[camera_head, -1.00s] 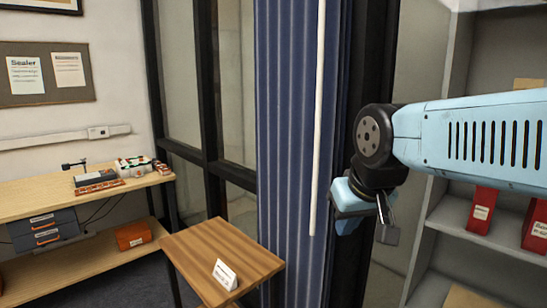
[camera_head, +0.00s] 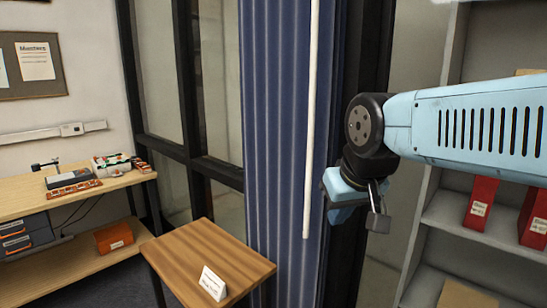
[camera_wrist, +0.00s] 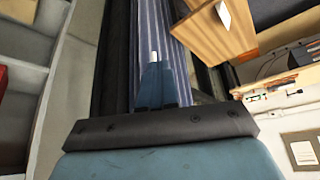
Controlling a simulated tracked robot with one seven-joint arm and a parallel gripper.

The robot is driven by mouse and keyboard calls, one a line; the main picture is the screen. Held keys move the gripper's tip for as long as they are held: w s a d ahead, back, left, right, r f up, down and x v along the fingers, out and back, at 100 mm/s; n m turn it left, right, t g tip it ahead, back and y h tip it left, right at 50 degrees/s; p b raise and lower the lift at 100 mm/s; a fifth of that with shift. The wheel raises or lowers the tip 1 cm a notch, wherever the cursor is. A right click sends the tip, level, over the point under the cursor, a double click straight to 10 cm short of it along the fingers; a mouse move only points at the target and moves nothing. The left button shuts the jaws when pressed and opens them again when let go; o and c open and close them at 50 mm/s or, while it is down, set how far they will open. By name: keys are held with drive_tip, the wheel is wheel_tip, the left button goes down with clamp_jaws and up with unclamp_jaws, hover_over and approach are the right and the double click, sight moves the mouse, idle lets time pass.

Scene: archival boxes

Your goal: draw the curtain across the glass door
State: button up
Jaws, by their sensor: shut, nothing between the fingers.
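The blue striped curtain (camera_head: 275,150) hangs bunched in front of the dark-framed glass door (camera_head: 217,110), with bare panes to its left. A white wand (camera_head: 311,130) hangs down along the curtain's right part. My gripper (camera_head: 338,215) is right of the wand's lower end in the head view, beside the curtain's right edge, apart from the wand in the picture. In the wrist view my fingers (camera_wrist: 155,80) are shut and point toward the curtain (camera_wrist: 205,38). The white wand tip (camera_wrist: 153,56) shows just past the fingertips. Whether they touch is not clear.
A small wooden table (camera_head: 210,258) with a white card (camera_head: 213,284) stands in front of the curtain's lower left. A workbench (camera_head: 60,200) with tools is at the left. Shelves (camera_head: 470,230) with red boxes (camera_head: 481,203) stand at the right.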

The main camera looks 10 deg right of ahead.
drive_tip(key=shift+o, duration=1.4)
drive_tip(key=shift+f, duration=0.15)
drive_tip(key=shift+o, duration=0.9)
drive_tip(key=shift+w+d+f+n+g, duration=0.15)
drive_tip(key=shift+w+f+n+g, duration=0.15)
drive_tip(key=shift+n+g, duration=0.25)
drive_tip(key=o, duration=0.3)
drive_tip(key=w+f+n+g+h, duration=0.1)
drive_tip(key=n, duration=0.1)
drive_tip(key=w+d+f+n+g+h, duration=0.1)
drive_tip(key=n+h, duration=0.1)
drive_tip(key=w+d+f+n+g+h, duration=0.1)
drive_tip(key=n, duration=0.1)
drive_tip(key=shift+w+d+f+g, duration=0.1)
drive_tip(key=shift+w+d+g, duration=0.05)
drive_tip(key=shift+w+g, duration=0.15)
drive_tip(key=n+t+h, duration=0.6)
drive_tip(key=n+h, duration=0.7)
drive_tip(key=n, duration=0.2)
approach(307, 173)
drive_tip(key=x, duration=1.1)
drive_tip(key=shift+f, duration=0.1)
drive_tip(key=shift+c, duration=0.2)
clamp_jaws()
